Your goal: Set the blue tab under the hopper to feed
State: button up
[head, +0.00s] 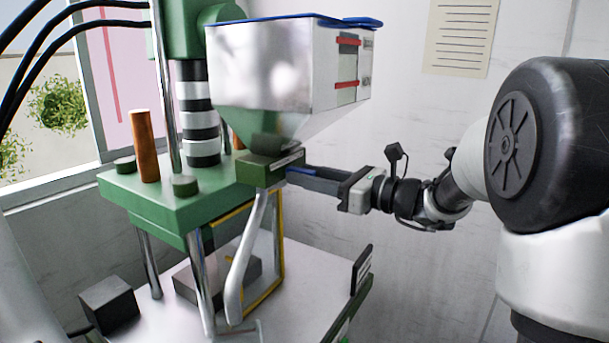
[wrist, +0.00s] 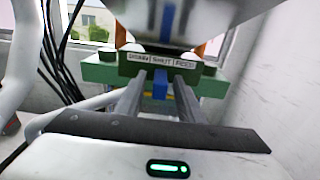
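The green valve block under the hopper (head: 262,168) carries a white label strip reading DRAIN, SHUT and FEED from left to right in the wrist view (wrist: 160,57). The blue tab (wrist: 160,86) sticks out below the label, under the SHUT mark. My gripper (head: 291,176) reaches in from the right in the head view, its fingertips at the block. In the wrist view its two fingers (wrist: 160,79) lie on either side of the tab, with narrow gaps showing. The fingers hide much of the tab in the head view.
The metal hopper (head: 285,70) with a blue lid sits just above my fingers. The green press (head: 190,200) stands left, with a silver lever (head: 245,265) hanging below the block. A yellow-edged guard (head: 278,250) stands below.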

jog(key=shift+w+a, duration=0.3)
jog(key=shift+a, duration=0.1)
grip_shut()
jog(key=w+d, duration=0.1)
jog(key=w+d+p, duration=0.1)
jog(key=w, duration=0.1)
jog(key=shift+w+d+r, duration=0.1)
jog(key=shift+w+d, duration=0.15)
grip_release()
jog(key=shift+w+d, duration=0.1)
jog(key=shift+w, duration=0.05)
